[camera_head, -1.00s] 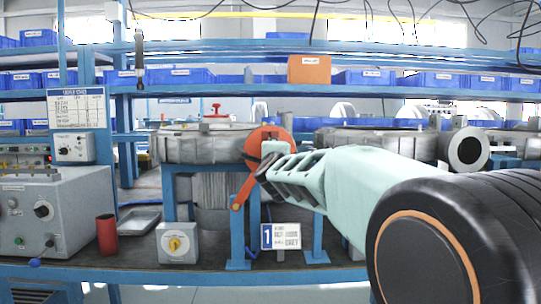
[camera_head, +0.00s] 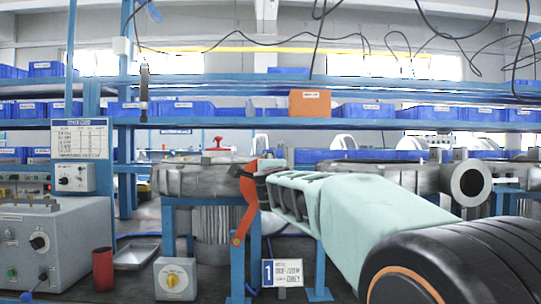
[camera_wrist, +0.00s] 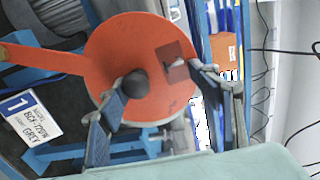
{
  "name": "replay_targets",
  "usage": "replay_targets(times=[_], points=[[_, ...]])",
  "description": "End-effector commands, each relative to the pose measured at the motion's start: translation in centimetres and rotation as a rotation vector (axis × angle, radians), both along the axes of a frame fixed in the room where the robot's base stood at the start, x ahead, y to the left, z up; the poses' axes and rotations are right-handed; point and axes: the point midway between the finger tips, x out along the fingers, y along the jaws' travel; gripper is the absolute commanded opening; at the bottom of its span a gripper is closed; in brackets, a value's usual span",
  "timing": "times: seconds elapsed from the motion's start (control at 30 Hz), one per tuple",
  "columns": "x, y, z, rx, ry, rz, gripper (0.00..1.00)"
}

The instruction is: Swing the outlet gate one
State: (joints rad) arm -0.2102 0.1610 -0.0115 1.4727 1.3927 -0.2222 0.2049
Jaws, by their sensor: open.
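The outlet gate of unit one is an orange-red disc (camera_wrist: 125,45) with a lever arm. It stands at the right side of the grey blower casing (camera_head: 200,178). In the head view the gate (camera_head: 246,190) shows narrow, partly behind my gripper (camera_head: 268,190), with its lever hanging down.
A number 1 label plate (camera_head: 282,272) stands below the gate. A second casing with a round outlet (camera_head: 468,183) is at right. A grey control box (camera_head: 55,240), a red cup (camera_head: 103,268) and a yellow-knob switch box (camera_head: 175,278) are on the left bench.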

Motion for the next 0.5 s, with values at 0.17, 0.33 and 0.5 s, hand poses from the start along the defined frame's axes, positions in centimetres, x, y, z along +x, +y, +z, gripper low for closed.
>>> replay_targets(times=[0.17,0.33,0.5], points=[[-0.4,-1.9,3.6,0.000,-0.035,-0.034,0.49],[-0.4,-2.0,4.8,-0.001,-0.035,-0.035,0.59],[-0.3,-2.0,5.9,-0.003,-0.034,-0.037,0.69]])
